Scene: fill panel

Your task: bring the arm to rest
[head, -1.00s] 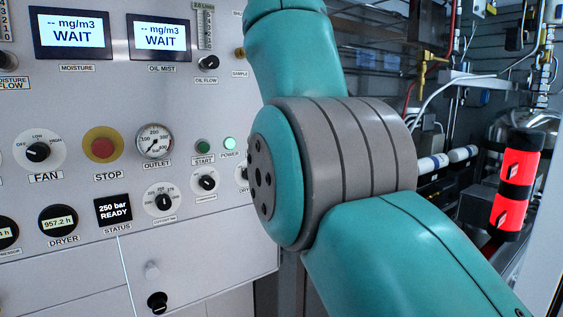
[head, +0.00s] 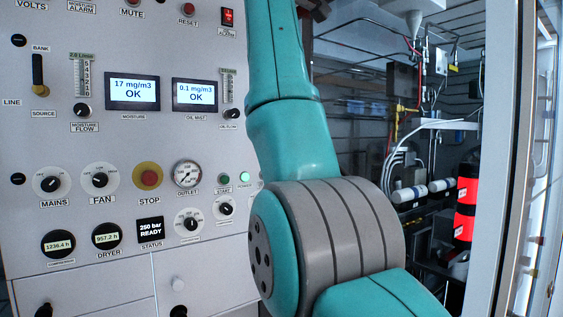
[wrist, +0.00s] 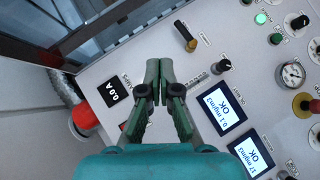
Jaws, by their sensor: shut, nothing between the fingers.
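My gripper (wrist: 159,78) shows in the wrist view. Its two dark green fingers meet at their tips with nothing between them. It is in front of the grey control panel (wrist: 255,85), seen turned on its side; I cannot tell the exact gap to the panel. In the head view my teal arm stands upright in front of the right part of the panel (head: 60,145), and my gripper is out of that picture. The moisture display (head: 132,92) reads 17 mg/m3 OK. The oil mist display (head: 195,94) reads 0.1 mg/m3 OK. The status display (head: 150,230) reads 250 bar READY.
The red stop button (head: 149,178) and the fan knob (head: 100,181) sit low on the panel. A black handle (wrist: 185,36) sticks out near my fingertips in the wrist view. An open bay with pipes and a red-black cylinder (head: 466,205) is at right.

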